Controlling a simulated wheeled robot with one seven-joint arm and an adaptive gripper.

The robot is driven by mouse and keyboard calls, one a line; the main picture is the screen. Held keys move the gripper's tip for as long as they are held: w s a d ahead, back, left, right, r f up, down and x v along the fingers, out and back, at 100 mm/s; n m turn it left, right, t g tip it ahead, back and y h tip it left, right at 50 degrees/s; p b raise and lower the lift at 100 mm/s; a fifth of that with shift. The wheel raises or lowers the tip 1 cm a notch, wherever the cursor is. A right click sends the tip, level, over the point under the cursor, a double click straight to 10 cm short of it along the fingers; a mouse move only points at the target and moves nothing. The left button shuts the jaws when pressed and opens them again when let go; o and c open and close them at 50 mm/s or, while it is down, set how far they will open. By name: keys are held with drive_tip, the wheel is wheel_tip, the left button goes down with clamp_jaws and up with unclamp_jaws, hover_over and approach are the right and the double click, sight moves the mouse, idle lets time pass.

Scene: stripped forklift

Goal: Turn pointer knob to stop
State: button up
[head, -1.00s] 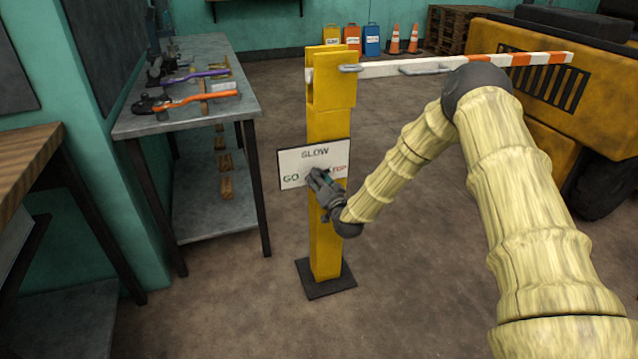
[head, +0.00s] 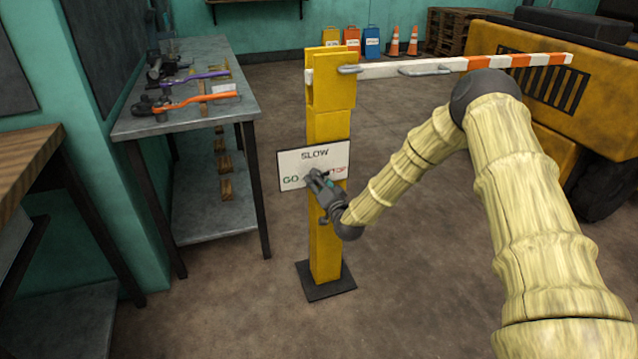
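A white sign plate (head: 296,160) is fixed to a yellow post in the head view. It reads SLOW at the top, GO in green at the left and STOP in red at the right, its first letters partly covered. The pointer knob is at the plate's lower middle, mostly hidden behind my gripper; a small dark tip shows just left of the fingers. My gripper (head: 317,181) is at the plate between GO and STOP. Its fingers are too small and too turned away to show whether they are shut on the knob.
A metal workbench (head: 190,110) with tools is at the left. A yellow forklift (head: 560,110) is at the back right. The floor around the post is clear.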

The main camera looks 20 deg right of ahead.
drive_tip(key=shift+s+r, duration=0.1)
drive_tip(key=s, duration=1.1)
drive_tip(key=shift+s+d, duration=0.4)
drive_tip(key=shift+d, duration=0.05)
drive_tip(key=s+a+f+n+g, duration=0.1)
drive_tip(key=s+a+f+g, duration=0.1)
drive_tip(key=s+f, duration=0.35)
drive_tip(key=s+a+f+n+g+y, duration=0.1)
drive_tip(key=s+a+f+g, duration=0.25)
drive_tip(key=f, duration=0.25)
drive_tip(key=s+a+f+n+g, duration=0.1)
drive_tip(key=s+a+f, duration=0.1)
drive_tip(key=s+f, duration=0.35)
drive_tip(key=s+f+n+g+h, duration=0.15)
drive_tip(key=s+f+g, duration=0.3)
drive_tip(key=s, duration=0.85)
drive_tip(key=s+f+n+g, duration=0.2)
drive_tip(key=s+f+g, duration=0.25)
drive_tip(key=s, duration=0.75)
drive_tip(key=s+d+n+g, duration=0.1)
drive_tip(key=s+d+g, duration=0.15)
drive_tip(key=s, duration=0.95)
wheel_tip(320, 180, up, 18)
drive_tip(key=h+p, duration=0.1)
drive_tip(key=p, duration=1.8)
drive_tip(key=shift+w+a+r, duration=0.15)
drive_tip(key=shift+w+a, duration=0.1)
